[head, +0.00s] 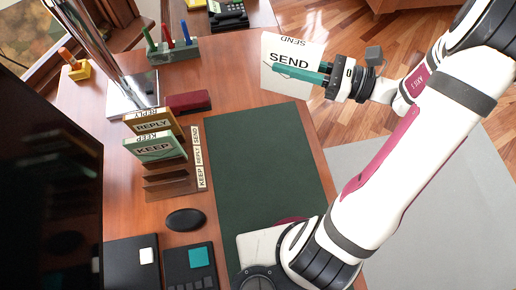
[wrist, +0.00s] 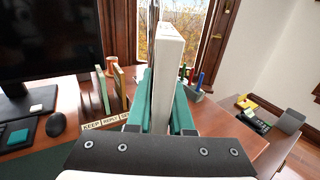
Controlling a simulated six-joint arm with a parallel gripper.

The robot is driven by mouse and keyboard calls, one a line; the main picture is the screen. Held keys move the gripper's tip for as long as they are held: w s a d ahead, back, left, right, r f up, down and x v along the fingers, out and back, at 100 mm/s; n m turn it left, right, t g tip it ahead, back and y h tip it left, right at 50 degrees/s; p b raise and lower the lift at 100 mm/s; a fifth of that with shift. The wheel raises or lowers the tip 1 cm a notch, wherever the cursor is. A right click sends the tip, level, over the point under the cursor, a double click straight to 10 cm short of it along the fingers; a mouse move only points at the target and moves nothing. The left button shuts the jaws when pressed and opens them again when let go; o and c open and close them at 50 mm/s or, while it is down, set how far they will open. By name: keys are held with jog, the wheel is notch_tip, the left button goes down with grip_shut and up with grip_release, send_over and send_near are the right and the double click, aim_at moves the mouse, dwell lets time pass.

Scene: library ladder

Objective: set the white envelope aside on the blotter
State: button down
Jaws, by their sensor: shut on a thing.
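The white envelope (head: 291,53), marked SEND, is held upright in my gripper (head: 285,68) near the far right edge of the desk, beyond the blotter's far end. In the wrist view the white envelope (wrist: 168,75) stands edge-on between my two teal fingers (wrist: 167,112), which are shut on it. It appears clear of the surface below. The dark green blotter (head: 264,165) lies flat and bare over most of its area. My arm covers part of its near right end.
A letter rack (head: 175,190) labelled KEEP, REPLY, SEND holds a green KEEP envelope (head: 155,148) and a tan REPLY envelope (head: 152,126) left of the blotter. A lamp (head: 100,50), maroon case (head: 188,103), pen stand (head: 172,50), mouse (head: 185,220) and monitor (head: 45,180) are also there.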

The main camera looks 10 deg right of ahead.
jog(key=s+d+f+n+g+y, duration=0.1)
jog(key=s+d+f+n+g, duration=0.15)
jog(key=s+f, duration=0.6)
jog(key=shift+m, duration=0.35)
jog(key=shift+w+a+f, duration=0.55)
jog(key=shift+a+f, duration=1.05)
jog(key=shift+a, duration=0.05)
jog(key=shift+w+a+f, duration=0.55)
jog(key=shift+a+f, duration=1)
jog(key=shift+a, duration=0.05)
jog(key=shift+w+a+f, duration=0.55)
jog(key=shift+a+f, duration=1.05)
jog(key=shift+a, duration=0.05)
jog(key=shift+f, duration=0.1)
jog(key=c, duration=0.8)
grip_release()
jog(key=shift+r, duration=0.2)
jog(key=v, duration=1.2)
jog(key=shift+f, duration=0.2)
